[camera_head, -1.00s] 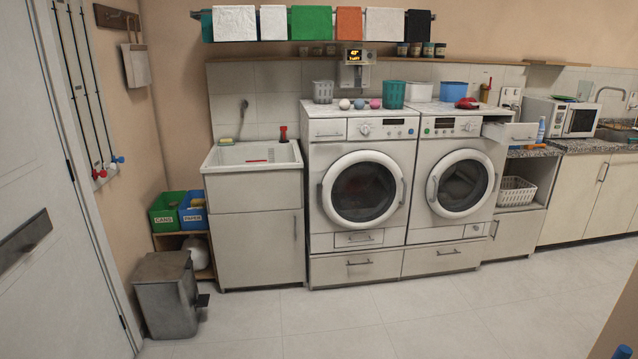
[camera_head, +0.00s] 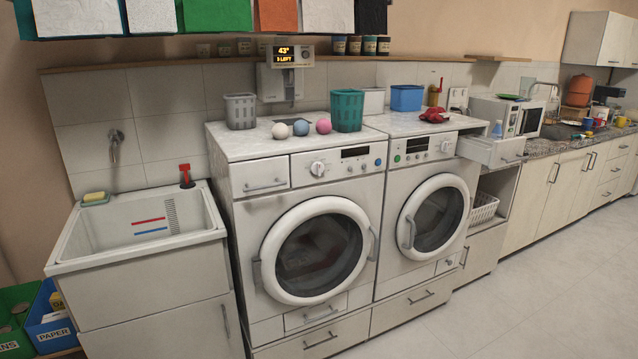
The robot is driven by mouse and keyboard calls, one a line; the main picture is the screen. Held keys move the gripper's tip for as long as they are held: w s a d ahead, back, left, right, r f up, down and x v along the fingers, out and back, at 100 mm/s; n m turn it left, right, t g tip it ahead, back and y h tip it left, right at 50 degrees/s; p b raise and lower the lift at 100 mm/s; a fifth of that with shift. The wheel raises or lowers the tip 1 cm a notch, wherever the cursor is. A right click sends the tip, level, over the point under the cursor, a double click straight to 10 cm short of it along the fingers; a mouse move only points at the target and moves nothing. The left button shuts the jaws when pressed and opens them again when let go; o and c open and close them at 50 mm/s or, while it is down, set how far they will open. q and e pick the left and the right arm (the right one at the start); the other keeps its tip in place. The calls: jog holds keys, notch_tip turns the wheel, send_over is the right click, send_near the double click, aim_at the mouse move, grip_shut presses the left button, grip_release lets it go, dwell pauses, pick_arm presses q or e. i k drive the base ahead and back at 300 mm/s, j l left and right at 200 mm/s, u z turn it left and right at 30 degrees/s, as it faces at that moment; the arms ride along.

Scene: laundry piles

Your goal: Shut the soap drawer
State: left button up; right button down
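A white soap drawer (camera_head: 496,151) juts out from the upper right corner of the right-hand machine (camera_head: 393,188). It is pulled open, with its front handle facing me. Neither of my grippers is in view.
A white sink (camera_head: 140,228) stands left of the machines. A teal basket (camera_head: 346,110), several balls, a blue tub (camera_head: 406,97) and a red cloth (camera_head: 434,115) sit on top. A microwave (camera_head: 510,117) stands on the right-hand counter. The tiled floor (camera_head: 540,285) in front is clear.

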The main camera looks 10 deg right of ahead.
aim_at(493, 154)
jog(key=i+l+z, duration=0.15)
jog(key=i+z, duration=0.65)
jog(key=i+j+z, duration=0.1)
jog(key=i+z, duration=0.3)
